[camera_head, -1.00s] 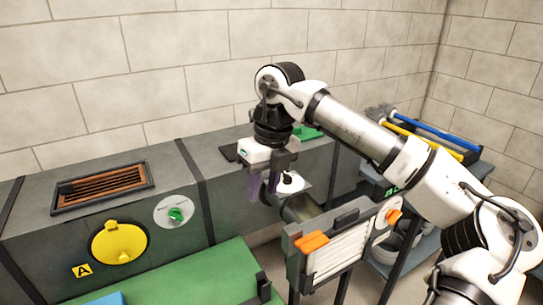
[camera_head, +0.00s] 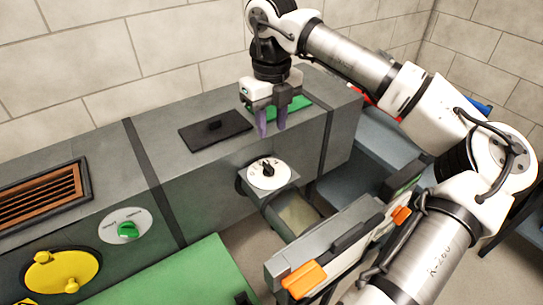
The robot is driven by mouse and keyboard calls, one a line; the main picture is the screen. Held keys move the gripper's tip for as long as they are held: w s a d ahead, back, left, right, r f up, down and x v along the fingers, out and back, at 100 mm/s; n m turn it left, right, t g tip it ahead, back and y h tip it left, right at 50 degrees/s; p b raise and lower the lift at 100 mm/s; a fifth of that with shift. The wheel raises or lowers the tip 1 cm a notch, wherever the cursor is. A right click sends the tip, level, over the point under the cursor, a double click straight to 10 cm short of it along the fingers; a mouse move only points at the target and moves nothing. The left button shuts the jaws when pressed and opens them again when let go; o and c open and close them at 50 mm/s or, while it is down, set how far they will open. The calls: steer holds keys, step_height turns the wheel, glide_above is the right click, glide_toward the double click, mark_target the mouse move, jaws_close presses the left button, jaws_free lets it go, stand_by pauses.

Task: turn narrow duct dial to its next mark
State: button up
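A round white dial (camera_head: 262,181) with a black knob (camera_head: 267,167) sits on the narrow grey duct (camera_head: 286,188) that sticks out from the big grey duct. Small marks on its face are too small to read. My gripper (camera_head: 272,132) points down, with two purple fingers a small gap apart and nothing between them. It hangs above and behind the dial in the picture, clear of the knob. A second dial, a green knob (camera_head: 127,230) on a white plate (camera_head: 112,221), is on the front of the big duct (camera_head: 205,195) at left.
A black plate (camera_head: 215,131) and a green piece (camera_head: 294,108) lie on the big duct's top. A brown grille (camera_head: 38,195) and yellow round cover (camera_head: 60,274) are at left. A panel with orange handles (camera_head: 304,278) stands in front right. A green surface (camera_head: 195,280) is in front.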

mark_target(271, 168)
step_height(271, 168, down, 12)
steer(key=p, duration=0.2)
steer(key=shift+r+p, duration=0.1)
steer(key=shift+p, duration=0.2)
jaws_close()
